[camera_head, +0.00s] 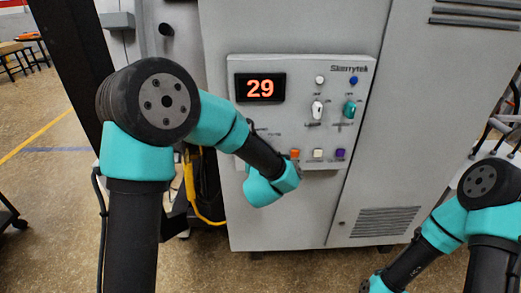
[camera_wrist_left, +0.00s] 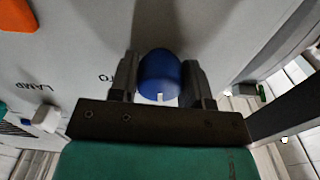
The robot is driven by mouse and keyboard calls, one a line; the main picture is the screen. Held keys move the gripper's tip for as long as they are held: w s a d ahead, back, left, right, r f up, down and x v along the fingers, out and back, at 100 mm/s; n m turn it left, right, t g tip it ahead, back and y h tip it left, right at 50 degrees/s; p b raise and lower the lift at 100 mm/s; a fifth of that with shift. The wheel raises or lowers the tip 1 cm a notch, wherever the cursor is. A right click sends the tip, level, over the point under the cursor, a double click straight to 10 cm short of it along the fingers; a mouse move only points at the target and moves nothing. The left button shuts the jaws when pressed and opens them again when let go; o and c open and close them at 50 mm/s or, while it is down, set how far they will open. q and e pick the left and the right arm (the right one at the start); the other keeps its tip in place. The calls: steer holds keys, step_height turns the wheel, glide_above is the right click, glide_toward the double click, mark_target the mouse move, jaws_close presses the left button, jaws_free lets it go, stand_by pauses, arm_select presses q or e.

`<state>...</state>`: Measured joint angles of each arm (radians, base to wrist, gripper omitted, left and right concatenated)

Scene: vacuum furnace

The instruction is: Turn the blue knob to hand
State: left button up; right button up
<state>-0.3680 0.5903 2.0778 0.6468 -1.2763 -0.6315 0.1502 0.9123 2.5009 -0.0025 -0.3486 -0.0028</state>
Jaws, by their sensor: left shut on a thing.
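The blue knob (camera_wrist_left: 159,72) shows in the left wrist view, on the pale panel, between the two fingers of my left gripper (camera_wrist_left: 160,85). The fingers are shut on its sides. A white pointer mark shows at the knob's lower edge. Part of a label, "TO", is visible to its left; the rest is hidden by a finger. In the head view my left arm reaches to the panel (camera_head: 233,72) and hides both the knob and the gripper. My right arm is at the lower right, and its gripper is out of view.
The panel carries a display (camera_head: 260,87) reading 29, a white knob (camera_head: 317,109), a teal knob (camera_head: 350,109), and several buttons, including an orange one (camera_head: 295,153) and a purple one (camera_head: 340,154). A yellow hose (camera_head: 191,190) hangs left of the cabinet.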

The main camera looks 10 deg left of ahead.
arm_select(q)
steer(key=shift+m, duration=0.9)
steer(key=o, duration=0.9)
steer(key=shift+s, duration=0.1)
steer(key=v, duration=1.7)
steer(key=shift+s+d, duration=0.1)
